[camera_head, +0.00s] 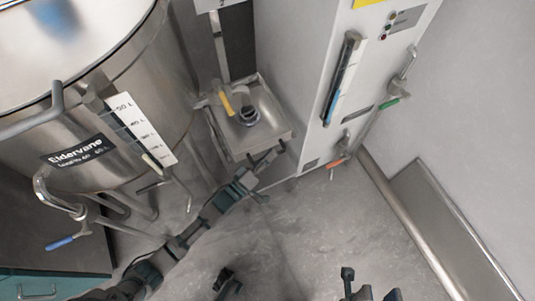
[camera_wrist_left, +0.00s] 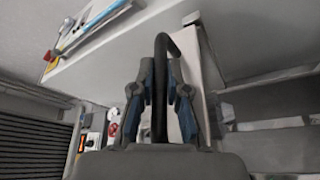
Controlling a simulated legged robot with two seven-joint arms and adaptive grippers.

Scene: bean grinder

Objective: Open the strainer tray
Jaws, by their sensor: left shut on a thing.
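The strainer tray (camera_head: 285,127) is a square metal tray low beside the white cabinet, with a round dark fitting and a yellow-handled part over it. My left arm reaches up from the bottom left. Its gripper (camera_head: 264,163) is at the tray's front edge. In the left wrist view, the left gripper (camera_wrist_left: 160,95) is shut on a dark curved handle (camera_wrist_left: 161,60), which passes between its fingers. The fingers hide part of the handle. My right gripper (camera_head: 370,288) is at the bottom edge of the head view, mostly cut off, away from the tray.
A large steel vessel (camera_head: 110,60) with a gauge and a blue-handled tap (camera_head: 62,242) stands at left. The white cabinet (camera_head: 300,60) carries a gauge and pipes at right. A metal rail or step (camera_head: 440,220) runs along the right wall. The grey floor (camera_head: 310,220) before the tray is mostly clear.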

